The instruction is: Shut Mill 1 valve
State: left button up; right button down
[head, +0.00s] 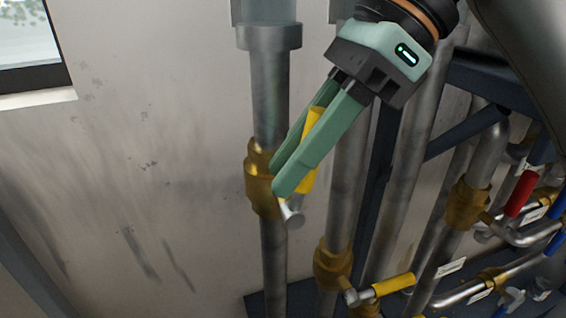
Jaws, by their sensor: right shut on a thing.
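A brass valve (259,179) sits on the leftmost vertical steel pipe. Its yellow lever handle (311,121) slants up and to the right from a silver pivot (292,214). My right gripper (281,178) reaches down from the top and is shut on the yellow handle, with its green fingers either side of it. The fingers hide part of the handle and of the valve. No label that names Mill 1 can be read here. My left gripper is not in view.
A second brass valve (333,264) with a yellow handle (393,285) pointing right stands lower on the adjacent pipe. Valves with a red handle (521,194) and blue handles crowd the right, near dark frame bars (465,133). The wall at left is clear.

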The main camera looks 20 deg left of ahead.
jog(key=shift+w+d+f+g+y+b, duration=0.15)
jog(key=shift+w+d+g+y+b, duration=0.25)
jog(key=shift+y, duration=0.3)
jog(key=shift+d+y+b, duration=0.2)
jog(key=shift+y+b, duration=0.1)
jog(key=shift+w+d+f+g+y+b, duration=0.1)
jog(key=shift+w+d+g+y+b, duration=0.1)
jog(key=shift+g+y+b, duration=0.25)
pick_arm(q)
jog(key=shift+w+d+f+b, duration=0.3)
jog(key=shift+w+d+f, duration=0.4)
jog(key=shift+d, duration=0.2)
pick_arm(e)
jog(key=shift+w+d+g+y, duration=0.15)
jog(key=shift+d+g+y, duration=0.1)
jog(key=shift+g+y, duration=0.15)
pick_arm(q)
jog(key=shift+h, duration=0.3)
